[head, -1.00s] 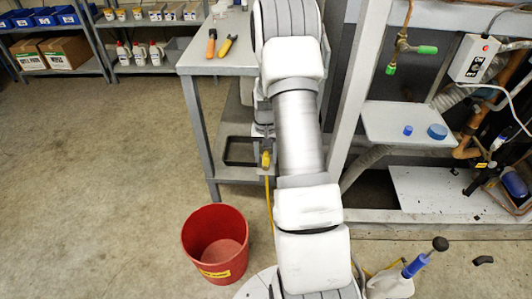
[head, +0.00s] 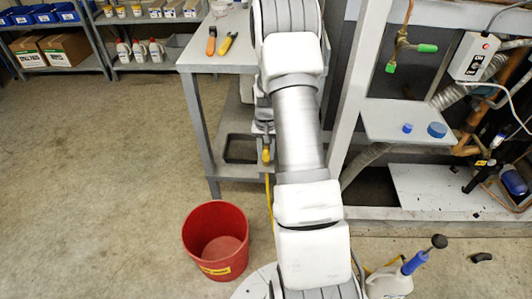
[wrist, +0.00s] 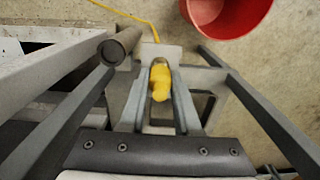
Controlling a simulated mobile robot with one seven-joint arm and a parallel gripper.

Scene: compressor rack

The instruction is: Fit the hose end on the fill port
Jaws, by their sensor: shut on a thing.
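The yellow hose end (wrist: 160,80) sits between the fingers of my gripper (wrist: 160,95) in the wrist view, and the fingers are shut on it. In the head view the hose end (head: 266,155) shows just left of my arm, beside the workbench, with the yellow hose hanging below it. My arm hides most of the gripper there. A brass valve with a green cap (head: 391,68) and a green handle-like end (head: 428,48) hangs on the rack at upper right, well apart from the hose end. I cannot tell whether it is the fill port.
A workbench (head: 190,66) with orange- and yellow-handled tools stands left of my arm. A red bucket (head: 188,235) is on the floor. A rack tray (head: 395,125) holds two blue caps. A pump bottle (head: 388,285) stands at lower right. The floor at left is clear.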

